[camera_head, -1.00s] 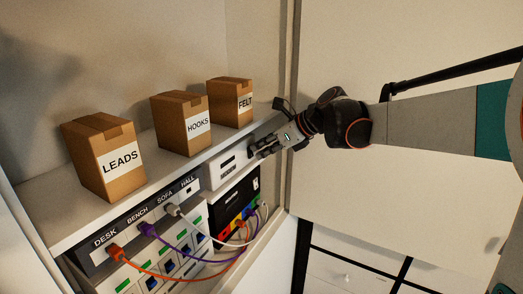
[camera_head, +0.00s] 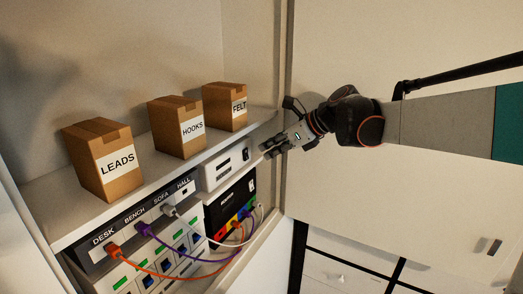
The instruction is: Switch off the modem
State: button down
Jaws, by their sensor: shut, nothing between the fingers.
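Two devices stand at the right end of the shelf unit, and I cannot read which is the modem. One is a white box (camera_head: 222,168) with dark slots and a small dark switch-like part (camera_head: 246,154) at its right end. Below it is a black box (camera_head: 226,202) with a white switch-like part (camera_head: 251,184) and coloured ports along its lower edge. My gripper (camera_head: 264,151) is shut and empty, just right of the white box's right end, with a small gap seen between them. The switch positions are too small to tell.
Cartons labelled LEADS (camera_head: 108,165), HOOKS (camera_head: 180,128) and FELT (camera_head: 226,107) stand on the shelf above. A panel (camera_head: 135,222) marked DESK, BENCH, SOFA, HALL is at left. Orange (camera_head: 165,275), purple (camera_head: 185,259) and pale cables hang in front. The cabinet's side edge (camera_head: 284,120) is close to my gripper.

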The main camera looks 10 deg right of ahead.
jog(key=s+d+r+b, duration=0.1)
jog(key=s+d+r, duration=0.3)
jog(key=r, duration=0.3)
jog(key=shift+r, duration=0.35)
jog(key=shift+s, duration=0.2)
